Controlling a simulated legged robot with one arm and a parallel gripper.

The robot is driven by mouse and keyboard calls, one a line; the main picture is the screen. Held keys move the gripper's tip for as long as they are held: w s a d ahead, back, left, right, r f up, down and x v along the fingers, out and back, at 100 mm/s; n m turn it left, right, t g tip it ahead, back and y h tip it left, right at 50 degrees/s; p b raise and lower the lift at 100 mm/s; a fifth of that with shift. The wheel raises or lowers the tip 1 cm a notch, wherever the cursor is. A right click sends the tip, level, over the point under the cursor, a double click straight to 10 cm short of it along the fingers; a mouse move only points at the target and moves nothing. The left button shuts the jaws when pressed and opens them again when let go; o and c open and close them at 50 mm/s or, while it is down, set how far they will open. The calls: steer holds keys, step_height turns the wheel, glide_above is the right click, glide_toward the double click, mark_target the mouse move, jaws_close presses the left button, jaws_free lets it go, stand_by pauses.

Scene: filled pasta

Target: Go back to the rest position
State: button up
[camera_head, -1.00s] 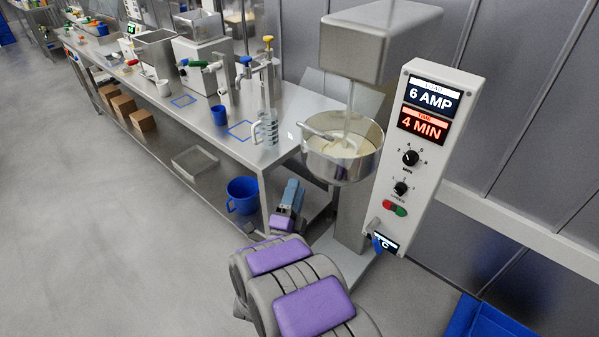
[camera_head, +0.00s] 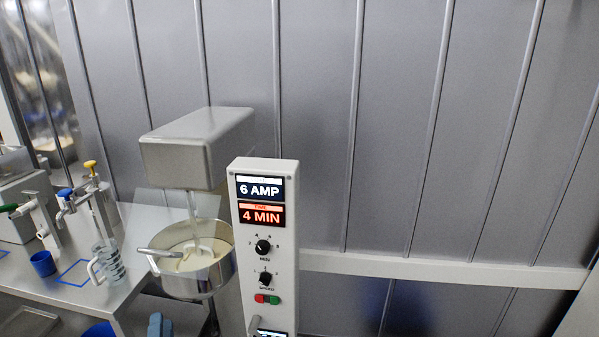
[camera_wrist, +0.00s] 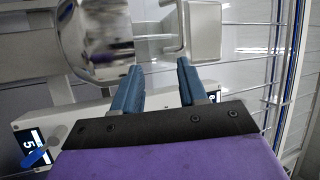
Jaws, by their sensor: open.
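My gripper shows in the wrist view (camera_wrist: 157,80), with its two blue fingers apart and nothing between them. In the head view only the blue tip of my gripper (camera_head: 156,324) shows at the bottom edge, below the mixer bowl. The steel mixing bowl (camera_head: 190,281) holds a pale mixture under the mixer head (camera_head: 196,150). A rounded steel surface, probably this bowl (camera_wrist: 95,40), is beyond the fingers in the wrist view. The rest of my arm is out of the head view.
The control panel (camera_head: 282,235) reads 6 AMP and 4 MIN, right of the bowl. A steel table (camera_head: 140,220) at the left carries a measuring jug (camera_head: 108,262) and a blue cup (camera_head: 43,263). A panelled wall (camera_head: 400,120) and rail (camera_head: 440,268) lie behind.

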steer(key=w+d+r+n+g+h, duration=0.1)
steer(key=w+d+n+g, duration=0.2)
steer(key=w+d+g, duration=0.4)
steer(key=s+d+r+n+g+h, duration=0.1)
steer(key=d+n+g, duration=0.15)
steer(key=d, duration=0.35)
steer(key=s+d+r+n+g, duration=0.1)
steer(key=s+d+n+g, duration=0.15)
steer(key=d, duration=0.45)
steer(key=s+d+r+n+g+h, duration=0.1)
steer(key=s+d+g, duration=0.4)
steer(key=s+d, duration=0.9)
steer(key=s+d+r+n+g+h, duration=0.1)
steer(key=s+d+g+h, duration=0.3)
steer(key=s+d, duration=1.1)
steer(key=shift+s+r+n+g, duration=0.25)
steer(key=shift+s+n+g, duration=0.25)
steer(key=shift+s+n, duration=0.35)
